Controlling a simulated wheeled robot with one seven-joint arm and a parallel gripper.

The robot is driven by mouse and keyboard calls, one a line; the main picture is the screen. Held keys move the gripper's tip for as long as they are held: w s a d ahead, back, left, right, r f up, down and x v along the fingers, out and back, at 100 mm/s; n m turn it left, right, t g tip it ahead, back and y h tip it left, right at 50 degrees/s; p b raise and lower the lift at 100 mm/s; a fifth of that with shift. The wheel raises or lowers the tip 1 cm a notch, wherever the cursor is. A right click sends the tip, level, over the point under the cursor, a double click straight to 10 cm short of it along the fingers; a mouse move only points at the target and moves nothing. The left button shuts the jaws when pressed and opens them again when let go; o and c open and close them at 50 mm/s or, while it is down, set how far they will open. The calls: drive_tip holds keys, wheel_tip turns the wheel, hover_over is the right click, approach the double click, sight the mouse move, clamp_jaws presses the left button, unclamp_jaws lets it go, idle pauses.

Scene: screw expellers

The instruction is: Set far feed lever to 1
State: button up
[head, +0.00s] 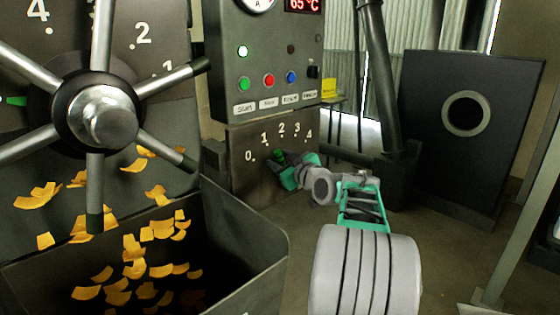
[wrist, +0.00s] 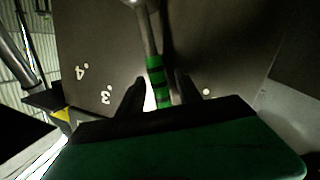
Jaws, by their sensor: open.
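The far feed lever, with its green banded grip (wrist: 155,80), shows in the wrist view between my two dark fingers. In the head view a bit of green (head: 279,154) shows at the dial, mostly hidden by my gripper. The dial plate (head: 240,178) carries the marks 0 to 4. In the wrist view the 3 and 4 are left of the lever and a white dot is right of it; the lever covers the stretch between, where 2 belongs. My gripper (wrist: 157,92) is open, a finger on each side of the grip. Contact cannot be told.
A control panel (head: 225,75) with buttons and a red display is above the dial. At left a large spoked handwheel (head: 103,115) stands over a dark bin (head: 245,240) with yellow flakes. A dark panel with a round port (head: 430,150) is at right. Floor is open in front of it.

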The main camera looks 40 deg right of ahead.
drive_tip(key=shift+s, duration=0.1)
drive_tip(key=s+a, duration=0.1)
drive_tip(key=s, duration=0.6)
drive_tip(key=shift+s+r, duration=0.3)
drive_tip(key=shift+r, duration=0.1)
